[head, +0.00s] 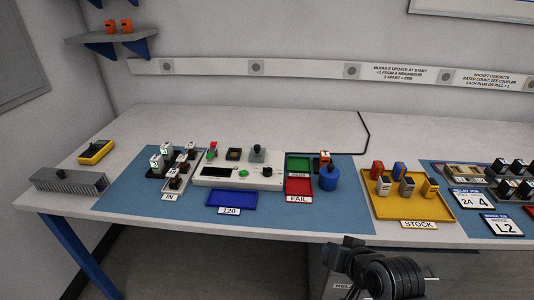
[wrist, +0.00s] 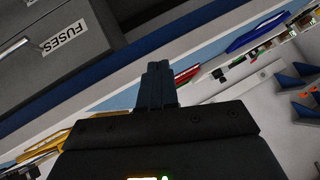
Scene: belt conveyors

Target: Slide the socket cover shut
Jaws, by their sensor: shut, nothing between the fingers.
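A white test unit (head: 208,181) stands on the blue mat, with a dark display and a green button on its front. On its back part are a dark square socket (head: 234,154) and, just right of it, a grey block with a black knob (head: 257,153), which looks like the sliding socket cover. The dark socket appears uncovered, with the block beside it. My gripper (wrist: 159,68) is shut and empty in the wrist view. In the head view my dark arm is in front of the bench, low and right of the unit, well apart from it.
A red and green piece (head: 212,150) stands left of the socket. An IN rack (head: 170,196) holds several modules. A yellow STOCK tray (head: 412,212) is at right.

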